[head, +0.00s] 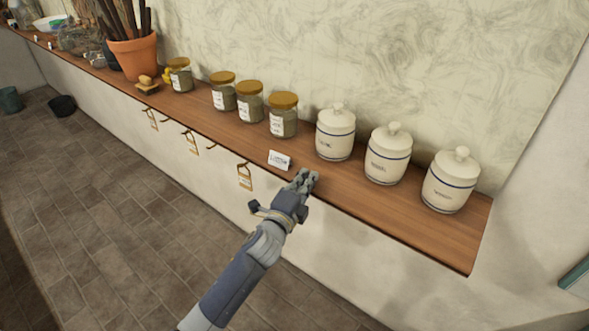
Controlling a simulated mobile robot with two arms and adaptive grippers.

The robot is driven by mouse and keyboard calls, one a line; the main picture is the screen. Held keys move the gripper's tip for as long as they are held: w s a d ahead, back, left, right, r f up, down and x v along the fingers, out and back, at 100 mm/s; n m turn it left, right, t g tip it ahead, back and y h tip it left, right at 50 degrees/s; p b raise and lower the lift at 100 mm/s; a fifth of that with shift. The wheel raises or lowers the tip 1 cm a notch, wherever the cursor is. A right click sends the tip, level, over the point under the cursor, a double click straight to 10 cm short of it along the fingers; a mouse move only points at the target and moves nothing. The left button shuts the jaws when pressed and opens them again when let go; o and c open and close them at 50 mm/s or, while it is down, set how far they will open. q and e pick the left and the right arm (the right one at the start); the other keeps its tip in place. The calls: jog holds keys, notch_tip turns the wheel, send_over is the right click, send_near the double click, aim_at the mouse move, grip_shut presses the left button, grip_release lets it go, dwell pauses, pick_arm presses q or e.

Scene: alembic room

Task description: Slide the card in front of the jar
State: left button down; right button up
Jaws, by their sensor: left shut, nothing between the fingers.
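A small white card (280,160) with dark writing stands near the front edge of the wooden shelf. My left gripper (306,179) is shut and empty at the shelf's front edge, just right of the card and in front of that white jar. I cannot tell whether its fingers touch the card or shelf. The frame does not show which jar the task means. My right gripper is not in view.
Two more white lidded jars (388,156) (450,181) stand to the right. Several glass jars with amber lids and a terracotta pot (134,55) stand to the left. Tags (244,177) hang below the wooden shelf (425,238). Its front strip right of my gripper is clear.

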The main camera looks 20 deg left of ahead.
aim_at(267, 164)
pick_arm(q)
jog(key=a, duration=0.1)
jog(key=w+a+p, duration=0.1)
jog(key=a, duration=0.2)
jog(key=shift+w, duration=0.25)
jog(key=shift+d, duration=0.1)
jog(key=w+a, duration=0.1)
jog(key=a, duration=0.2)
jog(key=w+a, duration=0.1)
jog(key=a, duration=0.2)
jog(key=w+a, duration=0.1)
jog(key=a, duration=0.2)
jog(key=shift+w+a+b, duration=0.2)
jog(key=shift+w+b, duration=0.15)
jog(key=shift+d, duration=0.1)
